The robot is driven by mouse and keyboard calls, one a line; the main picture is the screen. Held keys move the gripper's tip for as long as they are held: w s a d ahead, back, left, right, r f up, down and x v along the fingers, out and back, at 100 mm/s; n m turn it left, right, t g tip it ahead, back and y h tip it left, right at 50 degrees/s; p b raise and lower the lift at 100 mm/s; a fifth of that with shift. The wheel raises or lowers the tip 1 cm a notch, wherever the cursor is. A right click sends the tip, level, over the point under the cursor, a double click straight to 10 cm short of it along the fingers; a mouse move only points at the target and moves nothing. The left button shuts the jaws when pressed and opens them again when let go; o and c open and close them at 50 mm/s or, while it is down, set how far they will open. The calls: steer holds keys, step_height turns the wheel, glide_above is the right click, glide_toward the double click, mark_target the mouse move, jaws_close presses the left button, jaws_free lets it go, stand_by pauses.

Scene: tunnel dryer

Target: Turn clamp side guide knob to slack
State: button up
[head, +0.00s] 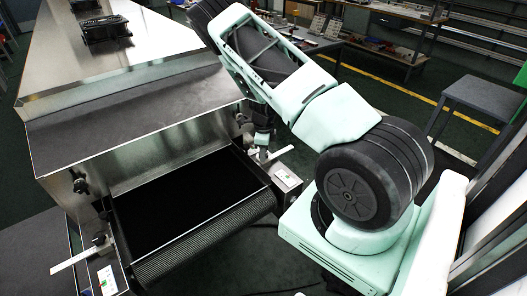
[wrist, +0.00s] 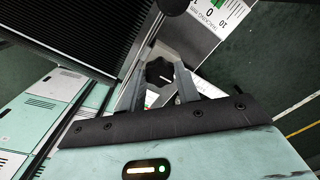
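The black lobed clamp knob (wrist: 159,72) shows between the fingertips of my gripper (wrist: 163,66) in the wrist view. The two grey fingers are apart, one on each side of the knob. I cannot tell whether they touch it. In the head view my gripper (head: 262,143) reaches down to the right side of the dryer's belt outlet, and the knob there is mostly hidden by it. A white scale plate (wrist: 216,22) with green marks and numbers lies beyond the knob in the wrist view.
The dark mesh belt (head: 185,205) lies left of my gripper between metal side walls. A similar knob (head: 98,239) with a white strip and scale is on the belt's left side. Another black round part (wrist: 172,5) is close above the fingers. A bench (head: 385,50) stands behind.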

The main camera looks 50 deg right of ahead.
steer(key=shift+n+b, duration=0.3)
steer(key=shift+b, duration=0.05)
steer(key=n+b, duration=0.2)
steer(key=shift+f+n, duration=0.15)
steer(key=shift+n, duration=0.25)
steer(key=n+b, duration=0.3)
steer(key=n, duration=0.2)
steer(key=shift+b, duration=0.35)
steer(key=n+b, duration=0.2)
steer(key=n, duration=0.3)
steer(key=shift+r+n+b, duration=0.2)
steer(key=shift+n+b, duration=0.85)
steer(key=shift+n, duration=1.15)
steer(key=o, duration=1)
steer(key=shift+c, duration=0.2)
step_height(320, 180, up, 17)
steer(key=b, duration=0.1)
steer(key=shift+r, duration=0.2)
